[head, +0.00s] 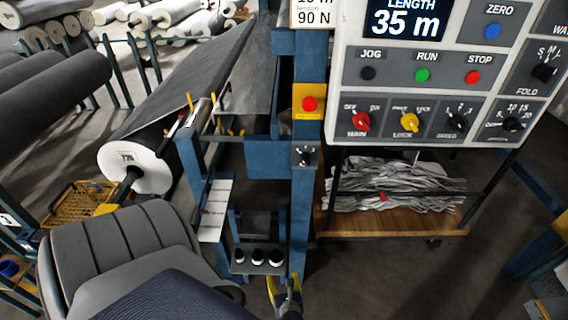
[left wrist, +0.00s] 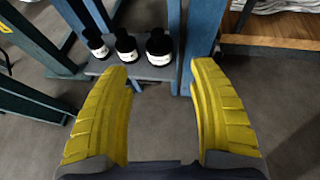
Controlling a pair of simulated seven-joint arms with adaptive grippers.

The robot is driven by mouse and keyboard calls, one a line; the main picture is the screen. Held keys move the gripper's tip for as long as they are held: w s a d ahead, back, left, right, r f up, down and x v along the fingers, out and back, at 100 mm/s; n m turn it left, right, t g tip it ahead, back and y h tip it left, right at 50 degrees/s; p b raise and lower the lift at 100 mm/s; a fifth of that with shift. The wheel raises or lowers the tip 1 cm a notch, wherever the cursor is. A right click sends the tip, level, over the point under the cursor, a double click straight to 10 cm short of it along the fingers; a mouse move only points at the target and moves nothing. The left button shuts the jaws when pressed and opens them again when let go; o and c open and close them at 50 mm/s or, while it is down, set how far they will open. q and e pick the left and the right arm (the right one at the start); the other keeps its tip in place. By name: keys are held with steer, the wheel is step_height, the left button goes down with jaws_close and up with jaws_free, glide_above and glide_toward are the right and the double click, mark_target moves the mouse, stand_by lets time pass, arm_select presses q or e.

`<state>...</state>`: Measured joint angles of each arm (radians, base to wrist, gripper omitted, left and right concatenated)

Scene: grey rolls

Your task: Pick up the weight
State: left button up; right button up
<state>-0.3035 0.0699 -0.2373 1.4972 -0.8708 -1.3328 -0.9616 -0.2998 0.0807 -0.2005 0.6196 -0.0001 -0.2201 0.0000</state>
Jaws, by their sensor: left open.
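Three small black weights with white lower bands stand in a row on a grey shelf (head: 258,269) of the blue machine frame: a left one (head: 239,257), a middle one (head: 257,257) and a right one (head: 276,257). In the left wrist view the left (left wrist: 97,48), middle (left wrist: 126,47) and right (left wrist: 159,46) weights stand upright just beyond my fingertips. My left gripper (head: 284,288) has yellow fingers; it is open and empty, to the lower right of the shelf. In the left wrist view its spread fingers (left wrist: 161,72) have bare floor between them. My right gripper is not in view.
A blue upright post (head: 302,210) rises close to the right weight. A control panel (head: 440,75) hangs at the upper right. A wooden-based cart (head: 400,225) with crumpled grey material stands behind on the right. A large roll (head: 130,165) lies left.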

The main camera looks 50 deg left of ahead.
mark_target(276, 256)
arm_select(q)
steer(key=x, duration=1.6)
steer(key=shift+s+a+f, duration=0.1)
steer(key=shift+a, duration=0.05)
steer(key=c, duration=1.2)
